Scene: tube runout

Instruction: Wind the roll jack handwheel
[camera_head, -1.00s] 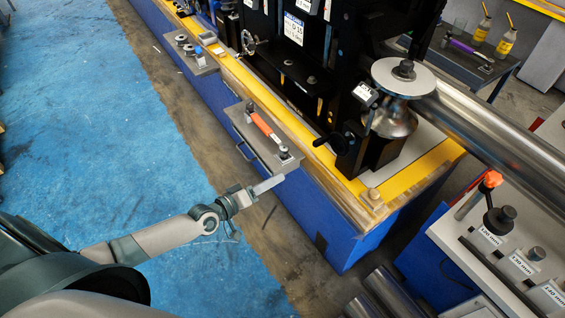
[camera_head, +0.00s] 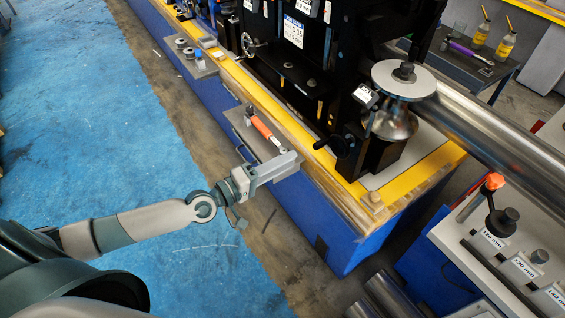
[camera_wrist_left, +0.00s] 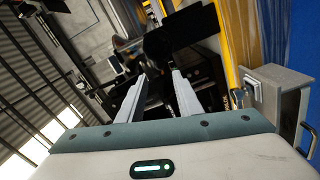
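A small black handwheel with a crank knob (camera_head: 341,146) sits on the side of the black roll stand, below the large metal roll (camera_head: 392,122). My left gripper (camera_head: 294,160) is in front of and to the left of the handwheel, over the outer end of the side shelf, apart from the wheel. In the left wrist view, its two pale fingers (camera_wrist_left: 160,78) are spread with nothing between them. Dark machine parts lie beyond the fingertips; I cannot clearly pick out the handwheel there. My right gripper is not in view.
The grey side shelf (camera_head: 240,124) carries an orange-handled tool (camera_head: 264,129). Another handwheel (camera_head: 249,45) sits farther back on the machine. The yellow machine-bed edge (camera_head: 430,163) runs below the stand. Blue floor (camera_head: 90,120) at left is clear.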

